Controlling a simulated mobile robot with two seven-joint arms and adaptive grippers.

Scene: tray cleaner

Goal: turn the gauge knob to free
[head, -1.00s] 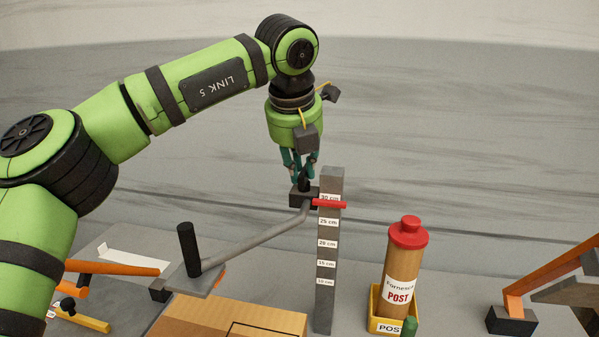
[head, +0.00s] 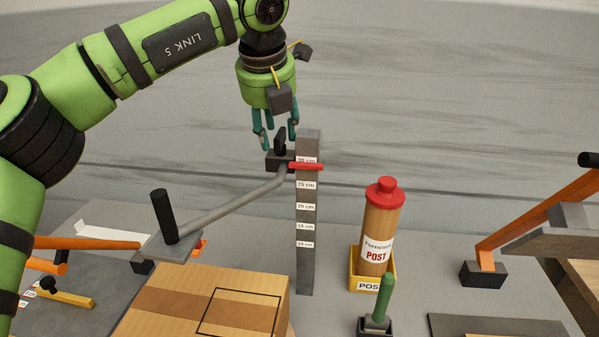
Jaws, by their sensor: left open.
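The gauge knob (head: 280,141) is a small black upright piece on a black block (head: 275,160) beside the top of a grey post (head: 307,225) with cm labels. A red pointer (head: 309,166) crosses the post at the 30 cm label. A grey arm (head: 230,204) runs from the block down left to a plate with a black handle (head: 164,215). My left gripper (head: 275,137) is open, pointing down, with its teal fingers around the knob's upper part. I cannot tell whether a finger touches it. My right gripper is not in view.
A cardboard box (head: 205,290) lies below the grey arm. Right of the post stand a brown tube with a red cap (head: 380,235) in a yellow holder and a green handle (head: 383,298). Orange levers are at the far left (head: 90,243) and right (head: 530,214).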

